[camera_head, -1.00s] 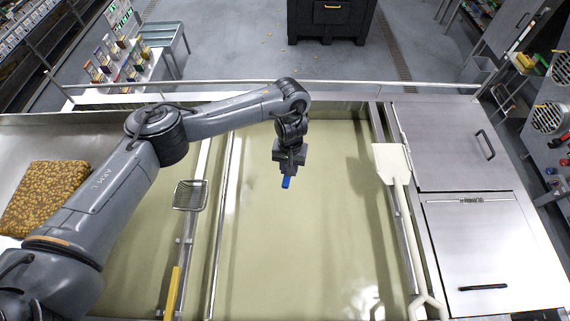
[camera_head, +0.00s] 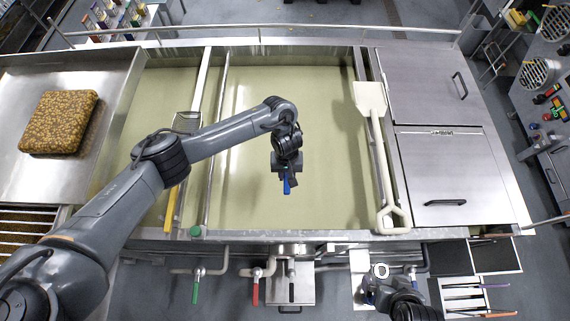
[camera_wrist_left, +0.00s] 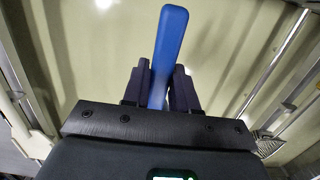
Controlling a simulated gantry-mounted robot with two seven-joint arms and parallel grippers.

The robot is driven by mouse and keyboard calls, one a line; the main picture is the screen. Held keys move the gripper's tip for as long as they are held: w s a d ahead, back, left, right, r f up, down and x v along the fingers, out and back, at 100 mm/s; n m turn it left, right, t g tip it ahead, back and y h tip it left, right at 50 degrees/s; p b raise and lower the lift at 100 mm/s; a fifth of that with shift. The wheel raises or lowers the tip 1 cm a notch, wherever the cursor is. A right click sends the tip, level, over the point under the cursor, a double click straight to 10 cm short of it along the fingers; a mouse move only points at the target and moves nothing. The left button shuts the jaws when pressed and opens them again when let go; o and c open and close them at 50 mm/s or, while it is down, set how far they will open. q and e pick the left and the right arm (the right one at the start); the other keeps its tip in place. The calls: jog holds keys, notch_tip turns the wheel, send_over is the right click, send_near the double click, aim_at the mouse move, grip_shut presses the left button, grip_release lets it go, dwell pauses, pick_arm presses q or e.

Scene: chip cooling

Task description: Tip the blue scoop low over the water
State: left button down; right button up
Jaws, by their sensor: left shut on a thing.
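My left gripper (camera_head: 286,176) hangs over the middle bay of the tank, pointing down. It is shut on the blue scoop (camera_head: 286,187), of which only a short blue part shows in the head view. In the left wrist view the blue handle (camera_wrist_left: 169,45) stands between the two dark fingers (camera_wrist_left: 158,85). The scoop's bowl is not visible in either view. The pale green water (camera_head: 245,110) fills the bay below; I cannot tell the scoop's height above it. Part of my right arm shows at the lower right, its fingers unclear.
A white paddle (camera_head: 371,98) leans along the tank's right side. A wire skimmer (camera_head: 186,122) with a yellow handle lies at the left divider, partly behind my left arm. A brown speckled block (camera_head: 59,122) sits on the left steel surface. Steel lids (camera_head: 420,90) cover the right.

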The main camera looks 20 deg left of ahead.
pick_arm(q)
jog(key=shift+s+d+f, duration=0.15)
jog(key=shift+s+f, duration=0.05)
jog(key=shift+f, duration=0.1)
jog(key=shift+s+a+f+t+h, duration=0.15)
jog(key=shift+a+f+t+h, duration=0.2)
jog(key=shift+f+h, duration=0.45)
notch_tip(320, 180, down, 7)
jog(key=a+n+t+h+b, duration=0.1)
jog(key=t+h+b, duration=0.5)
jog(key=h+b, duration=0.7)
jog(key=shift+s+a+r+b, duration=0.2)
jog(key=shift+s+a+b, duration=0.25)
jog(key=shift+a+b, duration=0.3)
jog(key=shift+d+t, duration=0.1)
jog(key=shift+t, duration=0.15)
